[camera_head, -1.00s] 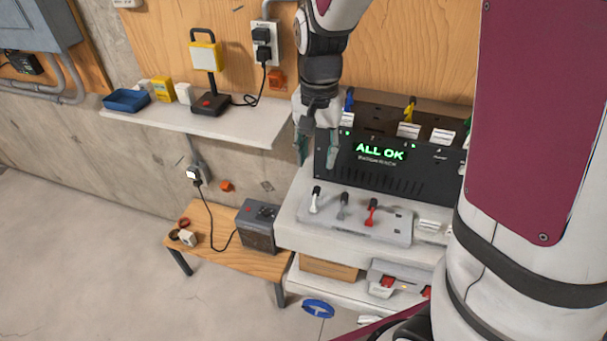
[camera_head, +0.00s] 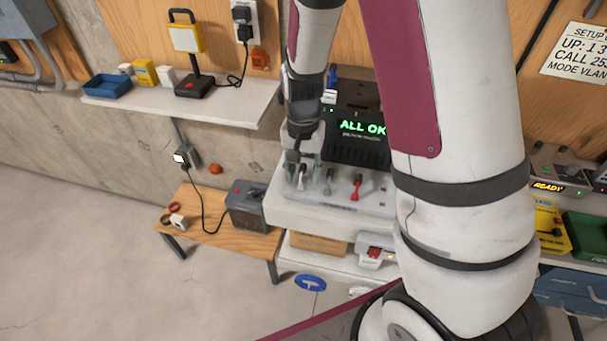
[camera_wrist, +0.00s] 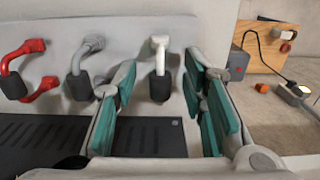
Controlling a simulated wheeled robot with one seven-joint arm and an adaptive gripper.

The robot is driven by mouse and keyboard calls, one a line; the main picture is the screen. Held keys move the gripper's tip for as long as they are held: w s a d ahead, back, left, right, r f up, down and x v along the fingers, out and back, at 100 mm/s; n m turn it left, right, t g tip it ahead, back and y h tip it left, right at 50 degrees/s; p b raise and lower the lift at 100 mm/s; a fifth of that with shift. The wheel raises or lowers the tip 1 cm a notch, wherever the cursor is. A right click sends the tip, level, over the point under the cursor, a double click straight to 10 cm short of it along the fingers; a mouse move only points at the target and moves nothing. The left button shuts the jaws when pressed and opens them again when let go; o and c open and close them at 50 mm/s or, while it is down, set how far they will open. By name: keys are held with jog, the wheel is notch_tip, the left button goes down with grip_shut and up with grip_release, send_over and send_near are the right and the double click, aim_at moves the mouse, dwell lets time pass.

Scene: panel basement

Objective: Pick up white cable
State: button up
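The white cable (camera_wrist: 160,45) is a short plug-like piece with a black end (camera_wrist: 160,89). It stands on the light grey panel (camera_wrist: 120,20) between my fingers in the wrist view. My gripper (camera_wrist: 162,72) is open, with teal pads on either side of the cable; a gap shows on both sides. In the head view, my gripper (camera_head: 296,174) points down at the white cable (camera_head: 302,183), which it partly covers. A grey cable (camera_head: 329,180) and a red cable (camera_head: 356,186) stand to the right of it.
The grey cable (camera_wrist: 84,50) stands close beside my left-hand finger in the wrist view. The black "ALL OK" unit (camera_head: 350,150) rises behind the panel. A dark box (camera_head: 246,205) sits on a low wooden table at left. A wall shelf (camera_head: 230,105) is further back.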

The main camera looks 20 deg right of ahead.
grip_shut()
dwell(0.4)
